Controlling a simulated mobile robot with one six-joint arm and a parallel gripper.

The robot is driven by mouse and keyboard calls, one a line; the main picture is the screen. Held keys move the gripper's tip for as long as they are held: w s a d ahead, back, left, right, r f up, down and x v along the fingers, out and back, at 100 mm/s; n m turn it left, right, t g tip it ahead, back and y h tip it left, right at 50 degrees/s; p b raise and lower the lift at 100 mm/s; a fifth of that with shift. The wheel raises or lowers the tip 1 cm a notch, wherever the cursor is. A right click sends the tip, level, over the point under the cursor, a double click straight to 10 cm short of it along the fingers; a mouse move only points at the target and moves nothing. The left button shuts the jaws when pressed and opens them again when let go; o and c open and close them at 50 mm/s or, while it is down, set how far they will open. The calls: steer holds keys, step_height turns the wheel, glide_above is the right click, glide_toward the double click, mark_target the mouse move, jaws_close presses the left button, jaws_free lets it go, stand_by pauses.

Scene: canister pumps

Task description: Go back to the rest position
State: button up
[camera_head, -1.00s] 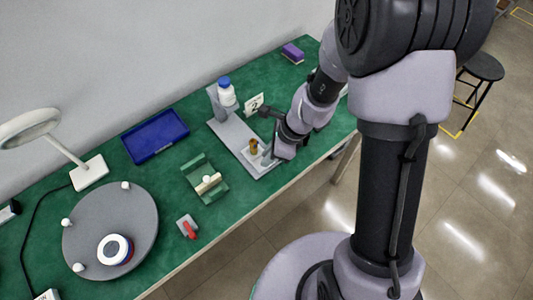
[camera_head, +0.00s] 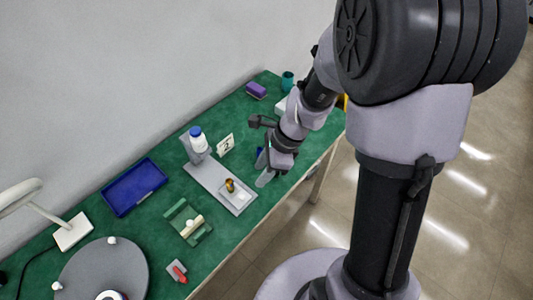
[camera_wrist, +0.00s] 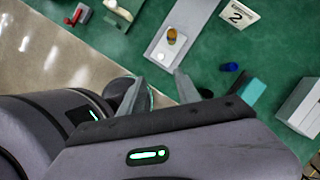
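My gripper (camera_head: 265,178) is over the right part of the green table, to the right of the grey pump plate and apart from it. In the wrist view its two fingers (camera_wrist: 158,80) stand apart with nothing between them. The canister also shows in the wrist view (camera_wrist: 172,36), upright beyond the fingers. A card marked 2 (camera_head: 226,144) stands behind the plate.
A blue tray (camera_head: 134,187), a green cradle (camera_head: 188,223), a red-handled part (camera_head: 177,271) and a grey turntable (camera_head: 100,272) are to the left. A purple block (camera_head: 256,90) and a teal cup (camera_head: 287,81) are at the far end. A dark blue cap (camera_wrist: 229,66) lies near my gripper.

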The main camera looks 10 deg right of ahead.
steer(key=v, duration=0.3)
steer(key=shift+d+r+p, duration=0.2)
steer(key=shift+r+p, duration=0.15)
steer(key=shift+p, duration=0.05)
steer(key=s+r+n+t+h+b, duration=0.2)
steer(key=s+r+n+t+b, duration=0.3)
steer(key=s+r+n, duration=0.7)
steer(key=s+a+n, duration=0.1)
steer(key=n, duration=0.2)
steer(key=shift+s+r+n, duration=0.2)
steer(key=shift+r+n, duration=0.15)
steer(key=shift+n, duration=0.05)
